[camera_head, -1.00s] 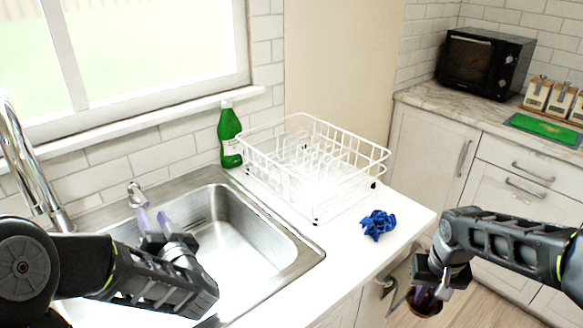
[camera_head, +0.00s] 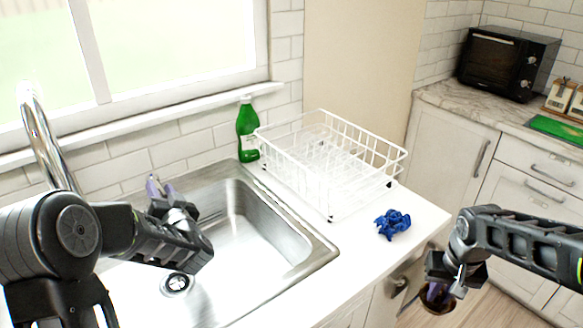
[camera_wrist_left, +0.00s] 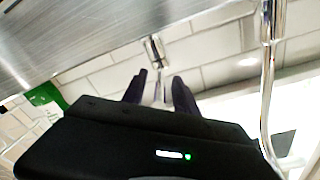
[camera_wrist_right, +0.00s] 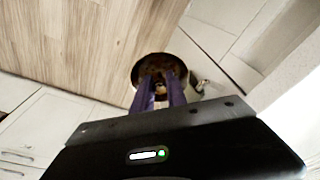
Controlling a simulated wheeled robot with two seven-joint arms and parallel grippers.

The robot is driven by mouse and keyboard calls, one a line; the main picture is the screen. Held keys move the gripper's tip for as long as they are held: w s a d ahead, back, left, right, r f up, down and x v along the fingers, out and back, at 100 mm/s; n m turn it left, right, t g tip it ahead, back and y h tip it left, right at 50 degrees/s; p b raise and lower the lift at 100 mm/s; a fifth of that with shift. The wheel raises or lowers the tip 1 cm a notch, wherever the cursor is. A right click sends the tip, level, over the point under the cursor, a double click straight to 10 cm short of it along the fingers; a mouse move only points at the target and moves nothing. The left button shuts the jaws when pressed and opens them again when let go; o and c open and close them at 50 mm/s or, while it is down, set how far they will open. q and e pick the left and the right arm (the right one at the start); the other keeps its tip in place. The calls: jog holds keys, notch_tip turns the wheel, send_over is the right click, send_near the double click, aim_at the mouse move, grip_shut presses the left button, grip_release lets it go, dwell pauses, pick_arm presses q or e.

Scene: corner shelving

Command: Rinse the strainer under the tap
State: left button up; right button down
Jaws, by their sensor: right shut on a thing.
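The chrome tap (camera_head: 42,140) rises at the left behind the sink (camera_head: 300,265). My left gripper (camera_head: 157,186) is over the back of the sink, near the wall. In the left wrist view its two purple fingers (camera_wrist_left: 160,80) stand apart, with a small metal lever (camera_wrist_left: 154,50) just beyond and between their tips. My right gripper (camera_head: 437,290) is shut on the strainer (camera_head: 446,304), low in front of the counter, over the floor. The right wrist view shows the strainer (camera_wrist_right: 150,64) as a round, brownish bowl at the fingertips. Its handle is mostly hidden.
A white dish rack (camera_head: 330,185) stands right of the sink, with a green bottle (camera_head: 247,130) behind it. A crumpled blue cloth (camera_head: 393,223) lies near the counter's front edge. A black oven (camera_head: 505,62) stands on the far counter. The sink basin is clear around its drain (camera_head: 176,284).

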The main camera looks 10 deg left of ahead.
pick_arm(q)
jog(key=shift+x, duration=1.25)
grip_shut()
jog(key=shift+d, duration=0.1)
dwell(0.4)
